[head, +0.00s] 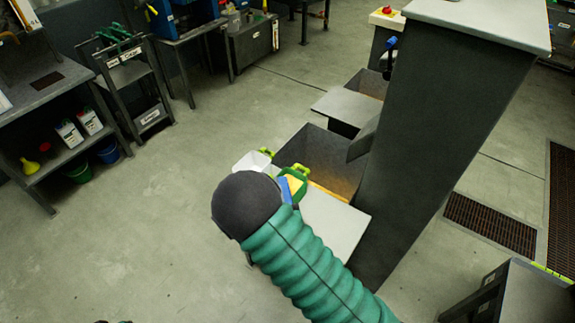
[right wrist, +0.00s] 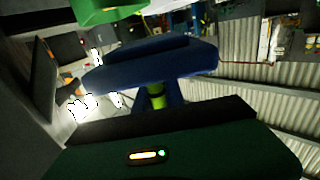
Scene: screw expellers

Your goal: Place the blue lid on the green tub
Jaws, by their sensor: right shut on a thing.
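In the right wrist view the blue lid (right wrist: 150,68) spans the middle, seen nearly edge-on. My right gripper (right wrist: 156,95) is shut on it; the fingers are dark and hard to make out. A green rim, likely of the green tub (right wrist: 100,10), shows beyond the lid at the top. In the head view the green tub (head: 299,184) stands by the pale table, with yellow inside. A bit of blue, likely the lid (head: 285,190), shows at its near left side, beside my black wrist cap. My arm hides the right gripper there. My left gripper is out of view.
A white container (head: 252,162) stands left of the green tub. The pale table top (head: 335,222) is partly bare, with a dark open bin (head: 322,158) behind it. A tall dark pillar (head: 430,140) rises close on the right.

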